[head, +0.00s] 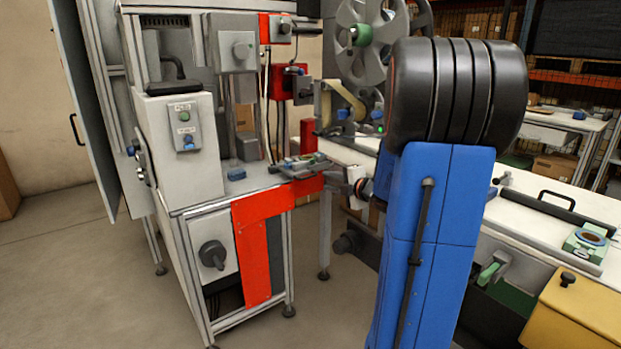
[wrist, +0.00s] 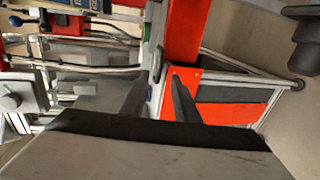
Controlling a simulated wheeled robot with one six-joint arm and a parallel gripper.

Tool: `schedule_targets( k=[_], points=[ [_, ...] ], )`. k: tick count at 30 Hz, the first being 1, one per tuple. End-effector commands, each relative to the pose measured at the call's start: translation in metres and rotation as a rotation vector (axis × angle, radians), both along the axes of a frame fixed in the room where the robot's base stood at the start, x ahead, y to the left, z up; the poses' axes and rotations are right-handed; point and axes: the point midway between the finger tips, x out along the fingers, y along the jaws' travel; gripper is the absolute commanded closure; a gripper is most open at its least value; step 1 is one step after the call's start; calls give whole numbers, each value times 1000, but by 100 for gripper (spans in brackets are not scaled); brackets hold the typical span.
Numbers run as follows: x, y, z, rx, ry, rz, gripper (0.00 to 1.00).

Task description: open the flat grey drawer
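I cannot single out the flat grey drawer with certainty in either view. Beyond the fingers are a red panel (wrist: 215,100) and a grey metal surface (wrist: 98,95).
A machine frame with a red panel (head: 258,245) and a black knob (head: 212,255) stands left of my arm. A grey reel (head: 365,40) is behind. A yellow box (head: 575,310) is at the lower right. Open floor (head: 75,270) lies at the left.

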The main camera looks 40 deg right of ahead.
Motion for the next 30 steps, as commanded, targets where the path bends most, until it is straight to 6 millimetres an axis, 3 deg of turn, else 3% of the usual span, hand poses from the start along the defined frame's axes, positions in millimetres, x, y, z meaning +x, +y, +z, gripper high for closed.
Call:
schedule_targets(
  k=[12,18,30],
  points=[
    [73,1,-17,2,1,3,72],
    [100,0,-22,1,0,1,72],
    [115,0,-25,0,0,0,72]
  ],
)
